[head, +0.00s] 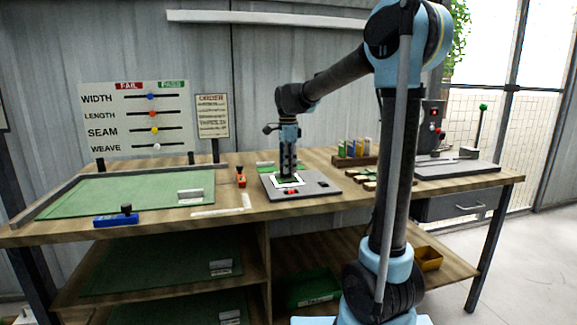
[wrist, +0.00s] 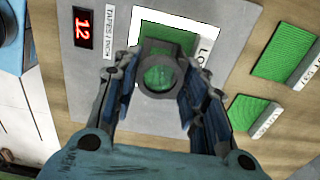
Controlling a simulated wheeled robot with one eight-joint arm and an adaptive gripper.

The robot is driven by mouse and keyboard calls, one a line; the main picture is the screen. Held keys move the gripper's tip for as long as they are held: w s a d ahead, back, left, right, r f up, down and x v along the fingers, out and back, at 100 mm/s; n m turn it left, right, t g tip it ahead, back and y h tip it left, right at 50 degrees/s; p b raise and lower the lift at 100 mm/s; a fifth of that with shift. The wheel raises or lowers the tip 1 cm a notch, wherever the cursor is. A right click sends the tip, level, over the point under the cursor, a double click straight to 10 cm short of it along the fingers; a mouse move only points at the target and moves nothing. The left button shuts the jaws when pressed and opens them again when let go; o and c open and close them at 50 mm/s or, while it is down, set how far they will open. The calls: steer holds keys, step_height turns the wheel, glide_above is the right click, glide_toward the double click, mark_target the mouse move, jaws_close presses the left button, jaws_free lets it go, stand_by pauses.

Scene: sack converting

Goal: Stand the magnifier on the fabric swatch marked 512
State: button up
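My gripper (wrist: 158,68) points down over the grey plate (wrist: 85,75). Its two fingers are closed against the sides of the magnifier (wrist: 158,78), a dark frame with a round lens. Green shows through the lens. Below it is a white-bordered window (wrist: 180,17) with green inside. In the head view my gripper (head: 288,178) is low over the same plate, and the magnifier cannot be made out. Two green swatches with white label strips, an upper one (wrist: 285,50) and a lower one (wrist: 250,112), lie right of the plate. Their numbers are not readable, so I cannot tell which is 512.
The plate has a red display (wrist: 82,32) reading 12. An orange object (head: 241,178) stands left of the plate. A rack of coloured items (head: 357,150) stands behind the swatches. A green mat (head: 120,193) covers the left bench, with a blue block (head: 115,220) in front.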

steer(key=o, duration=0.3)
step_height(320, 180, up, 12)
steer(key=s+d+f+n+t, duration=0.1)
steer(key=s+d+f+n, duration=0.4)
steer(key=s+d+f, duration=0.55)
steer(key=s+d+f+n+t, duration=0.1)
steer(key=s+d+f+n, duration=0.6)
steer(key=s, duration=0.6)
steer(key=s+d+f+n, duration=0.1)
steer(key=s+f, duration=0.1)
steer(key=f, duration=0.2)
steer(key=s+d+f+n, duration=0.1)
steer(key=s+f, duration=0.2)
steer(key=f, duration=0.1)
steer(key=s+d+f+n, duration=0.1)
steer(key=s+d+f, duration=0.1)
steer(key=s+f, duration=0.1)
steer(key=shift+s+d+f, duration=0.1)
steer(key=shift+f, duration=0.35)
